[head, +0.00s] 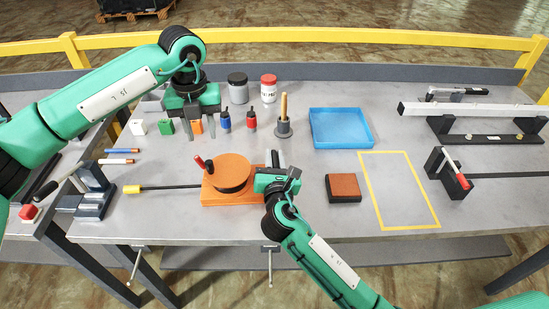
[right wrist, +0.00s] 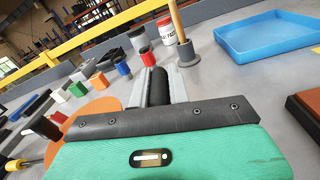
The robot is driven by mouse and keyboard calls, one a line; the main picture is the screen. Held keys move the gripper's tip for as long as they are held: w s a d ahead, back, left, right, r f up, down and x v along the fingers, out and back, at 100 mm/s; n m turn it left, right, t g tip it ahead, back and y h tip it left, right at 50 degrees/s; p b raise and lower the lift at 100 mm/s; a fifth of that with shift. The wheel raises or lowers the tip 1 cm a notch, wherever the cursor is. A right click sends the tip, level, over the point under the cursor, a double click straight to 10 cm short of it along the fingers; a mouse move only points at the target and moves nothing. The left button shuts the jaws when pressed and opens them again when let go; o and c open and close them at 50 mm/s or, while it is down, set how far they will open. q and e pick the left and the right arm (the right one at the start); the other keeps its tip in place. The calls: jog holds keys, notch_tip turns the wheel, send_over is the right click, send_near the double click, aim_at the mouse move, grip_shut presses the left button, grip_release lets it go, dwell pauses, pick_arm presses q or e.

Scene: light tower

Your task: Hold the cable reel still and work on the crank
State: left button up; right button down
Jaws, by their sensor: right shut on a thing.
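The cable reel has an orange base (head: 237,197) and a round orange top (head: 231,170). Its crank has a red knob (head: 199,161) on the left side of the top. My right gripper (head: 275,162) is at the reel's right edge. In the right wrist view its jaws are shut on a black upright handle (right wrist: 158,86), which appears to be part of the reel. The reel's top (right wrist: 93,112) is partly hidden there behind the gripper. My left gripper (head: 199,130) is open and empty, pointing down behind the reel, apart from the crank.
A black cable with a yellow end (head: 131,189) runs left from the reel. Small blocks and bottles, including a green block (head: 166,127), stand behind it. A blue tray (head: 340,128), an orange-topped black block (head: 343,188) and a bare yellow-outlined area (head: 400,190) are right.

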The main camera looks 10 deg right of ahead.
aim_at(208, 162)
dwell(0.3)
pick_arm(q)
jog(key=shift+o, duration=0.6)
notch_tip(208, 162, down, 12)
jog(key=n, duration=3.3)
jog(key=shift+r, duration=0.15)
